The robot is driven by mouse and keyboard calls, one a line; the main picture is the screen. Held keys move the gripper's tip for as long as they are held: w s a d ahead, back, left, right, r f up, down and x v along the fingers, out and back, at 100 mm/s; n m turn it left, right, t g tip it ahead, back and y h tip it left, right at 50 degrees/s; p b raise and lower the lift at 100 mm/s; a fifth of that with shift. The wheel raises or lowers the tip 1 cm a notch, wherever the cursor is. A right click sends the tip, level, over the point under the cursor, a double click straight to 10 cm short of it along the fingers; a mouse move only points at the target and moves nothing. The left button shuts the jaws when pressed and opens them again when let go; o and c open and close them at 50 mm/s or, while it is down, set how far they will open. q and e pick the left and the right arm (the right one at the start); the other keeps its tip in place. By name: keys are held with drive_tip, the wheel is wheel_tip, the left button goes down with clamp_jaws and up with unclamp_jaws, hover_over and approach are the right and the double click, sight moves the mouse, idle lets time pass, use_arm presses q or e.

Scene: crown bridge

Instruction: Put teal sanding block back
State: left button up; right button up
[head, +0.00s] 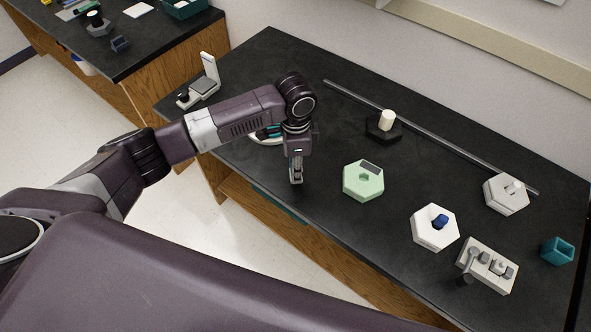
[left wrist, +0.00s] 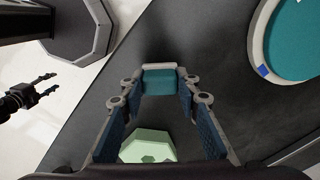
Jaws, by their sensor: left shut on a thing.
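My left gripper (head: 296,181) points down above the black bench top, left of a mint-green hexagonal block. In the left wrist view its fingers (left wrist: 160,82) are shut on the teal sanding block (left wrist: 160,79), which sits between the fingertips. In the head view the held block is too small and covered to make out. My right gripper (left wrist: 50,84) shows small at the left of the left wrist view, over the pale floor, with its fingers apart and nothing between them.
The mint hexagonal block (head: 357,190) is closest. White hexagonal blocks (head: 425,236), a black base with a white peg (head: 383,131), a rod (head: 450,138) and a teal box (head: 557,252) stand farther right. A white-rimmed teal dish (left wrist: 256,45) is partly behind my arm in the head view.

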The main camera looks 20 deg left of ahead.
use_arm(q)
wheel_tip(320, 180, down, 2)
drive_tip(key=shift+f, duration=0.1)
use_arm(e)
drive_tip(key=shift+d+r, duration=0.15)
drive_tip(key=shift+d, duration=0.4)
use_arm(q)
drive_tip(key=shift+f, duration=0.1)
drive_tip(key=o, duration=1)
use_arm(e)
drive_tip(key=shift+w, duration=0.1)
use_arm(q)
wheel_tip(320, 180, up, 12)
drive_tip(key=shift+r+b, duration=0.15)
drive_tip(key=shift+b, duration=0.6)
use_arm(e)
drive_tip(key=shift+a+f, duration=0.25)
drive_tip(key=shift+f, duration=0.6)
